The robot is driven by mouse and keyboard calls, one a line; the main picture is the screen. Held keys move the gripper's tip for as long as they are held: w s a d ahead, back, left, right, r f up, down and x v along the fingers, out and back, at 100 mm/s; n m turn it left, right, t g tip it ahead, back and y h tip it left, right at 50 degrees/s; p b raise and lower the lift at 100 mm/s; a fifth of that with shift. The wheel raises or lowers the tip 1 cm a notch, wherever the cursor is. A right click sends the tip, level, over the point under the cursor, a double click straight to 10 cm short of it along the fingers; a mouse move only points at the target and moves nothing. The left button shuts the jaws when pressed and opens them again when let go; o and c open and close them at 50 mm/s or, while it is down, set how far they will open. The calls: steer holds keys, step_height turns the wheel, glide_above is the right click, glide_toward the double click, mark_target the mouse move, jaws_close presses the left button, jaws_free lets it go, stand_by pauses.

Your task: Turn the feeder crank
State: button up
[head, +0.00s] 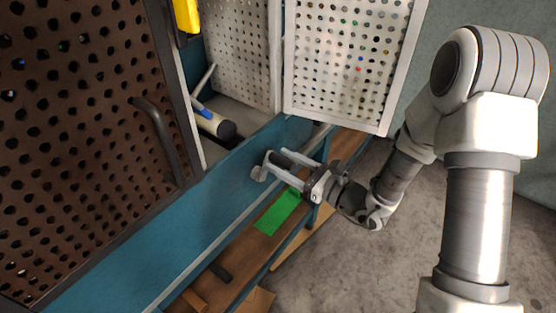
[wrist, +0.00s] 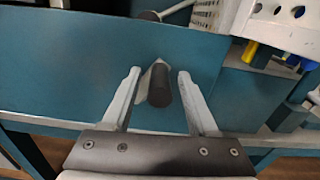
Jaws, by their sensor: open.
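The feeder crank sticks out from the front of a blue panel. Its dark cylindrical handle (wrist: 161,88) and a grey crank arm (wrist: 143,88) beside it show in the wrist view. In the head view the grey crank arm (head: 258,174) shows near the fingertips, and the handle is mostly hidden by the fingers. My gripper (head: 276,160) is open at the blue panel. In the wrist view the two fingers of my gripper (wrist: 159,75) stand on either side of the handle, with visible gaps, apart from it.
A brown perforated door (head: 90,120) with a dark handle stands at the left. A white perforated panel (head: 350,60) hangs close above my gripper. A dark-ended roller (head: 214,124) lies inside the machine. A green sheet (head: 279,212) lies on the wooden shelf below.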

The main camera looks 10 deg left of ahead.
steer(key=shift+x, duration=0.85)
jaws_close()
steer(key=shift+d+f, duration=0.15)
stand_by(0.7)
